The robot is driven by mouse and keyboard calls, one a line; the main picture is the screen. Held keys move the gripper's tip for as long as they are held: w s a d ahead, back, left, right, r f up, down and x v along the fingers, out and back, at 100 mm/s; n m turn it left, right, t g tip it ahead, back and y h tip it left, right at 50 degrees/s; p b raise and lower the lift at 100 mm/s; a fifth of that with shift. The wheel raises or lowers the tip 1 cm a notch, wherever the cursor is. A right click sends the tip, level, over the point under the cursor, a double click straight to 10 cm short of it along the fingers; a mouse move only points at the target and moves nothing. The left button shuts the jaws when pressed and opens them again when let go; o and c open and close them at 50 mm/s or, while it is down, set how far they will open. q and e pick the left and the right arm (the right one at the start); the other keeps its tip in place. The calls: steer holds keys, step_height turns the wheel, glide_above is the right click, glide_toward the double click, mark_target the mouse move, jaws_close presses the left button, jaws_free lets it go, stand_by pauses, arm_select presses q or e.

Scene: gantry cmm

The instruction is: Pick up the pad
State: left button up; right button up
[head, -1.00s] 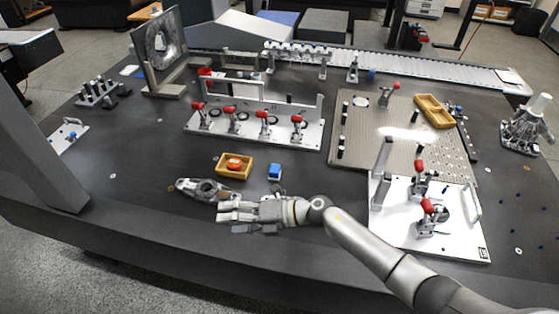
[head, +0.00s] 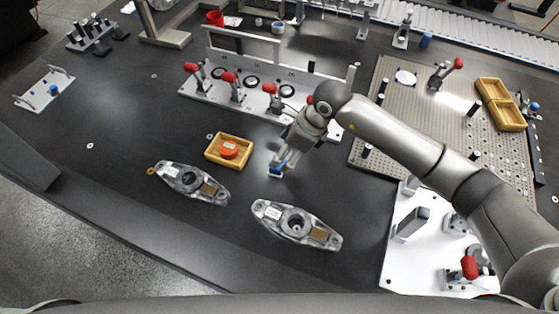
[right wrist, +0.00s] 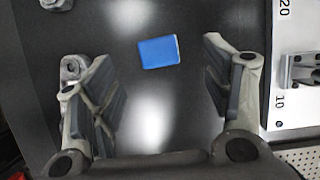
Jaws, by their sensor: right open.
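The pad is a small blue block (head: 275,173) on the dark table, right of the wooden tray. In the head view my right gripper (head: 284,160) points down over it and hides part of it. In the right wrist view the whole blue pad (right wrist: 159,52) shows between the lines of the two spread fingers (right wrist: 158,60). The fingers are open and apart from the pad, with dark table visible on both sides of it. My left gripper is in neither view.
A wooden tray (head: 207,152) with an orange-red item lies left of the pad. Two metal housings (head: 190,182) (head: 297,224) lie in front. A white clamp fixture (head: 200,90) stands behind; a perforated plate (head: 420,105) is to the right.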

steer(key=shift+x, duration=0.95)
steer(key=x, duration=0.3)
steer(key=p+x, duration=0.1)
steer(key=x, duration=0.1)
steer(key=shift+s+d, duration=0.15)
steer(key=shift+s, duration=0.1)
steer(key=shift+f, duration=0.25)
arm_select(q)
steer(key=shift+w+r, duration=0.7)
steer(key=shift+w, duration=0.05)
arm_select(e)
steer(key=shift+w+f, duration=0.1)
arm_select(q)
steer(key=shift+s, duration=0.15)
arm_select(e)
steer(key=shift+c, duration=0.2)
steer(key=c, duration=1.1)
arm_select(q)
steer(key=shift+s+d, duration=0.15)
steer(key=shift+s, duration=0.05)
arm_select(e)
steer(key=shift+o, duration=0.2)
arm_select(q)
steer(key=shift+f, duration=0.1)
